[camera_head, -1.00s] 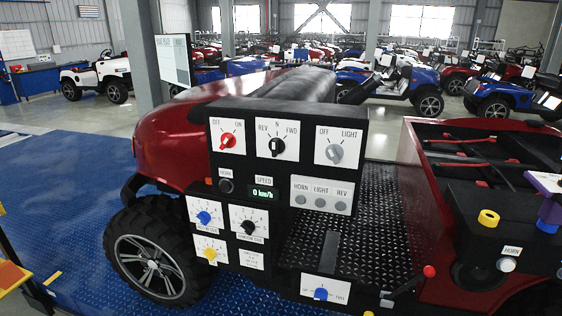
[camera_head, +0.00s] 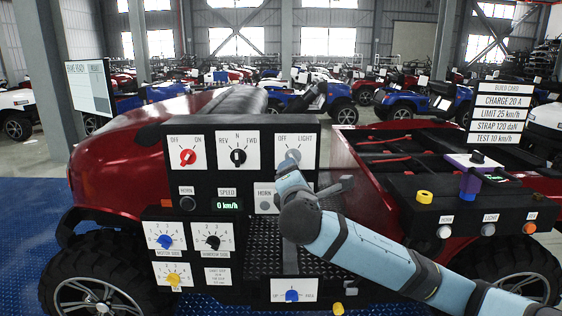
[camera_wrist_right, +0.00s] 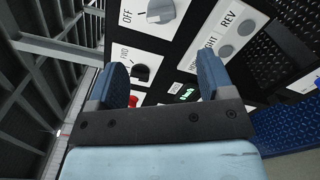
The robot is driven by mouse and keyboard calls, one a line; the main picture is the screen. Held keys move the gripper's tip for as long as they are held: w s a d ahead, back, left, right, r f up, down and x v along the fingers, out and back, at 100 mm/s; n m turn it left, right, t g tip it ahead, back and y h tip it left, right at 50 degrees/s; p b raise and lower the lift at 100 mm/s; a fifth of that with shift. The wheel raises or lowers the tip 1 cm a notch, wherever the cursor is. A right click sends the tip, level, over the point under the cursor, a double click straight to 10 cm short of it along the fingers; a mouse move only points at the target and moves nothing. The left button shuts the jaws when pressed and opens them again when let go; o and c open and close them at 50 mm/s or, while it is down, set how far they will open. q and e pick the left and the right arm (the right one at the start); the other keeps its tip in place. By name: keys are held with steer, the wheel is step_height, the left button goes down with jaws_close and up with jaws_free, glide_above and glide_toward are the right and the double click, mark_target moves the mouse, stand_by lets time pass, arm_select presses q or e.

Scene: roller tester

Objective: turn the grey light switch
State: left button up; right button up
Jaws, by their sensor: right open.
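The grey light switch (camera_head: 294,157) is a round knob on a white OFF/LIGHT plate at the panel's top right. My right arm's blue end reaches up just below it and overlaps its lower edge in the head view. In the right wrist view the grey knob (camera_wrist_right: 160,11) shows at the top edge, beyond the fingertips. My right gripper (camera_wrist_right: 163,62) is open and empty, its two blue fingers apart, with panel between them. I cannot tell exactly which way the knob points. My left gripper is not in view.
The black panel also has a red OFF/ON knob (camera_head: 188,157), a black REV/N/FWD knob (camera_head: 238,157) and a speed display (camera_head: 228,204). Blue (camera_head: 165,241) and yellow (camera_head: 173,280) knobs sit lower left. A red vehicle body (camera_head: 120,165) stands behind the panel.

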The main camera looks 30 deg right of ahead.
steer(key=p+x, duration=0.3)
steer(key=x, duration=0.9)
steer(key=shift+w+d, duration=0.15)
steer(key=shift+w, duration=0.15)
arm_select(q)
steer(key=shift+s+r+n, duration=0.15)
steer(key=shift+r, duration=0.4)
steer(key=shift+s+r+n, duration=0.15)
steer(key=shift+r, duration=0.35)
arm_select(e)
steer(key=shift+w+d, duration=0.1)
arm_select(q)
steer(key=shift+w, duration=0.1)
